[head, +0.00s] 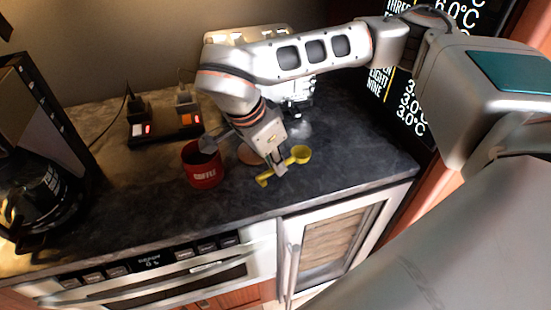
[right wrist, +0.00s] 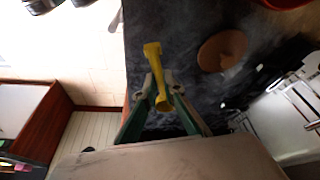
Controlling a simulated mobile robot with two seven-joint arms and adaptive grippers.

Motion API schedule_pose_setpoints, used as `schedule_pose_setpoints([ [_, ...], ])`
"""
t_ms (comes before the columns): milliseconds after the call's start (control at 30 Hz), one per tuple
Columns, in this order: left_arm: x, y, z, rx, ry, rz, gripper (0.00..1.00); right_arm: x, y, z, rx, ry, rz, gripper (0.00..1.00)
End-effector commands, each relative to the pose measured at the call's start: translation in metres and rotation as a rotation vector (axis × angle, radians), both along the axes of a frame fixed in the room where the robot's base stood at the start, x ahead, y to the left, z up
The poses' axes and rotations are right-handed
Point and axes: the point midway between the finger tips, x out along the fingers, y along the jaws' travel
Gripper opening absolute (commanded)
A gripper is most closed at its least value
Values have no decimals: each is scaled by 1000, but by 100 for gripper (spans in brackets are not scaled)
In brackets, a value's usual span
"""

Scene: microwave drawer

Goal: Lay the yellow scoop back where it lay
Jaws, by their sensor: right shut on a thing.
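The yellow scoop (head: 287,161) is held across the jaws of my right gripper (head: 278,168), low over the dark counter near its front edge. Its round cup points right and its handle end points left and toward the front. In the right wrist view the yellow scoop (right wrist: 153,68) lies between the two fingertips (right wrist: 157,90), which are shut on it. I cannot tell whether the scoop touches the counter. My left gripper is not in view.
A red mug (head: 204,172) with a grey utensil in it stands left of the gripper. A brown disc (right wrist: 221,50) lies on the counter close by. A coffee maker (head: 38,185) stands far left. The dark counter (head: 355,160) is clear to the right.

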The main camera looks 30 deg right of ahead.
Motion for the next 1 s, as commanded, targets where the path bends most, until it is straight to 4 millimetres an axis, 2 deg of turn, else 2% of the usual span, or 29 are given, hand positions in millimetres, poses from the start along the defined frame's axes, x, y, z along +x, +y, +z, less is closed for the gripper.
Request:
schedule_pose_setpoints([
  [200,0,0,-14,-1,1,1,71,0,0,-22,-1,1,1,0],
  [400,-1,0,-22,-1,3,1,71,0,0,-34,0,1,1,0],
  [867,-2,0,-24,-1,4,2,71,0,0,-39,0,0,1,0],
  [900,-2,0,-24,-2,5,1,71,0,0,-39,0,0,1,12],
  [967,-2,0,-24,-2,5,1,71,0,0,-39,0,0,1,27],
  [1000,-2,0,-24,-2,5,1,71,0,0,-39,0,0,1,29],
])
